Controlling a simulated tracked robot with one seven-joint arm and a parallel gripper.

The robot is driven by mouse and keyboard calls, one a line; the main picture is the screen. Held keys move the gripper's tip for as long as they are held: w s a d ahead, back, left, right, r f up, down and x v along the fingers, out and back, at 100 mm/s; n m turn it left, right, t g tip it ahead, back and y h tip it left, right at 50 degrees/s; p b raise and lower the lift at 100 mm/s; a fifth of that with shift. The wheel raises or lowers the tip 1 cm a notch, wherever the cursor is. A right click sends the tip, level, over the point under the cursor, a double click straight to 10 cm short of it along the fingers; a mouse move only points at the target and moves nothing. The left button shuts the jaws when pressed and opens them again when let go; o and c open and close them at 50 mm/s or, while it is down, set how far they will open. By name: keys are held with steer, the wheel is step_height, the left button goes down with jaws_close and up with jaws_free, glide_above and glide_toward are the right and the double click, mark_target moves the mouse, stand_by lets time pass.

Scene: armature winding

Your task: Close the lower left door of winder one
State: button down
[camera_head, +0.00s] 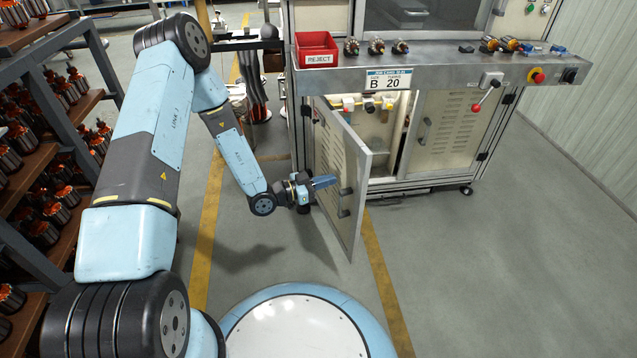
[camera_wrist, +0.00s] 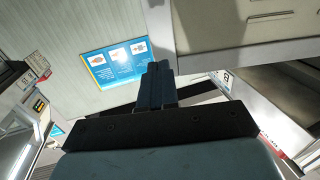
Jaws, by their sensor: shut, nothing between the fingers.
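The lower left door (camera_head: 343,165) of the winder is a grey louvred panel with a dark handle (camera_head: 345,203). In the head view it stands swung out towards me from its left-side hinges, and its outer face shows. My gripper (camera_head: 334,181) is shut and empty, on the outer-face side of the door, close to the handle. I cannot tell whether it touches the door. In the wrist view the shut fingers (camera_wrist: 157,75) point up the picture beside a pale panel (camera_wrist: 240,22), apparently the door.
The cabinet interior (camera_head: 375,120) is open behind the door. The right door (camera_head: 445,130) is shut. A bench top (camera_head: 440,65) with a red reject bin (camera_head: 316,48) overhangs both. A rack (camera_head: 45,120) of armatures stands left. Floor right of the door is clear.

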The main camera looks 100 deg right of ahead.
mark_target(361, 171)
steer(key=x, duration=0.7)
steer(key=shift+s, duration=0.4)
steer(key=shift+s+d, duration=0.2)
steer(key=shift+s, duration=0.25)
steer(key=shift+d, duration=0.1)
